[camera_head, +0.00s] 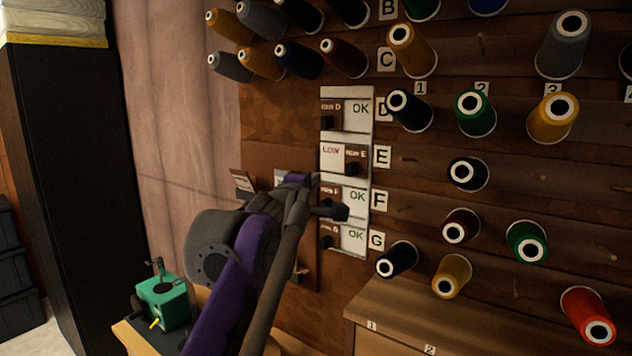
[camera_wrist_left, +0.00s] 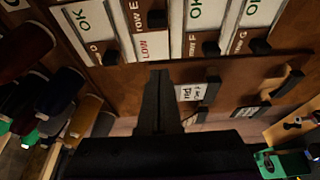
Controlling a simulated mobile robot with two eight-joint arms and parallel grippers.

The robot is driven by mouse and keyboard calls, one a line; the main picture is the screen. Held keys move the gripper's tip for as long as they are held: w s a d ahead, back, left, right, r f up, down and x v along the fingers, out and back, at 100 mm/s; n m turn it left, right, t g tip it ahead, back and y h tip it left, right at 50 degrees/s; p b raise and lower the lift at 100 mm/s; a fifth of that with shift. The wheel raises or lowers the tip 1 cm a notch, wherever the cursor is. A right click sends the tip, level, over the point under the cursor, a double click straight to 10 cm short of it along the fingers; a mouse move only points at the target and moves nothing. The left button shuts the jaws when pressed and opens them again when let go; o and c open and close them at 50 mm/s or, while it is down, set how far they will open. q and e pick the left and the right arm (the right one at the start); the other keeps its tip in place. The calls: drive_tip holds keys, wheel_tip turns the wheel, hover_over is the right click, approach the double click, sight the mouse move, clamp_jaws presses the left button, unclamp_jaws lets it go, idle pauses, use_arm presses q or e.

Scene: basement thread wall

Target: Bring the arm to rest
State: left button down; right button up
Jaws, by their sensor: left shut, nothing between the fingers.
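My left arm reaches up from the bottom of the head view. Its left gripper (camera_head: 340,212) is in front of the row panel, around the row F and G cards. In the left wrist view the dark fingers (camera_wrist_left: 158,78) are shut with nothing between them, pointing at the board below the cards. The row E card (camera_head: 333,158) reads LOW, and its dark slider (camera_head: 353,162) sits at the right. The row D card (camera_head: 358,110), row F card (camera_head: 357,197) and row G card (camera_head: 354,239) read OK. Whether the gripper touches the panel I cannot tell.
Thread spools such as the green one (camera_head: 475,113) and red one (camera_head: 588,317) stick out from the wall. A green device (camera_head: 165,302) stands on a wooden surface at lower left. A wooden ledge (camera_head: 430,325) juts out at lower right. A dark cabinet (camera_head: 75,180) stands left.

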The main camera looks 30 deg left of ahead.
idle(0.4)
use_arm(q)
drive_tip(key=s+d+f+m+g+h, duration=0.1)
drive_tip(key=s+d+f+m+g, duration=0.3)
drive_tip(key=f, duration=1.2)
drive_tip(key=s+d+f+m+g+h, duration=0.2)
drive_tip(key=s+d+f+m+g, duration=0.2)
drive_tip(key=s+f, duration=1.2)
drive_tip(key=s+d+f+m+g+h, duration=0.1)
drive_tip(key=s+d+f+m+g, duration=0.3)
drive_tip(key=s+d+f+m, duration=0.4)
wheel_tip(320, 180, down, 10)
drive_tip(key=s+m, duration=0.2)
drive_tip(key=m, duration=0.3)
drive_tip(key=shift+d+r+h, duration=0.15)
drive_tip(key=shift+d+h, duration=0.1)
drive_tip(key=shift+h, duration=0.05)
